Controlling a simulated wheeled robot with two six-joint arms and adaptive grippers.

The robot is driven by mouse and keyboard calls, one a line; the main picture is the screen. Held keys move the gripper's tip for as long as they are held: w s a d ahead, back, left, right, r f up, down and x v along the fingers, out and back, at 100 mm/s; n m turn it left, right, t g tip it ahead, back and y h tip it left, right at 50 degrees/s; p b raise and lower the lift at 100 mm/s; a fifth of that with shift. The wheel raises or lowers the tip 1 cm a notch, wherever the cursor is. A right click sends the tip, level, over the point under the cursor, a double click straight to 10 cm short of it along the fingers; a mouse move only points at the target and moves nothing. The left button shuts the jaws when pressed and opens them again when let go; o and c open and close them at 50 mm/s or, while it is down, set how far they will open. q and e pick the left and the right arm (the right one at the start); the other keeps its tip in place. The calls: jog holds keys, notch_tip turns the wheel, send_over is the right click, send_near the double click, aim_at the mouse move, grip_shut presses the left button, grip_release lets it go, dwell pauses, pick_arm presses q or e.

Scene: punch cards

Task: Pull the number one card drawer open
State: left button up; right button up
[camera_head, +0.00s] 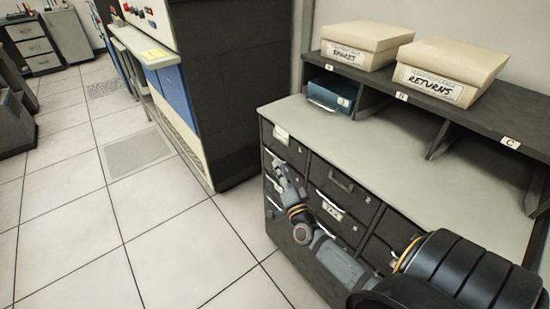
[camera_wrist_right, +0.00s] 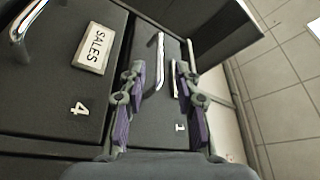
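The number one drawer (camera_head: 288,147) is the top left drawer of the dark card cabinet. Its face looks shut and is partly covered by my right gripper in the head view. In the right wrist view, the drawer (camera_wrist_right: 152,125) bears a "1", and its metal bar handle (camera_wrist_right: 157,62) shows between my fingers. My right gripper (camera_head: 282,172) is in front of the drawer's face. In the right wrist view, the right gripper (camera_wrist_right: 158,75) is open, with a finger on each side of the handle and a visible gap. Whether the tips reach the handle's depth is unclear. My left gripper is not in view.
Drawer 4, labelled SALES (camera_wrist_right: 92,48), lies beside drawer 1 in the wrist view. More drawers (camera_head: 342,190) are to the right. The grey countertop (camera_head: 370,145) is clear. Boxes marked SPARES (camera_head: 362,42) and RETURNS (camera_head: 450,70) stand on the shelf. Open floor (camera_head: 175,240) lies left.

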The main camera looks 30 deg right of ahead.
aim_at(275, 156)
jog(key=x, duration=0.6)
jog(key=shift+f, duration=0.1)
grip_shut()
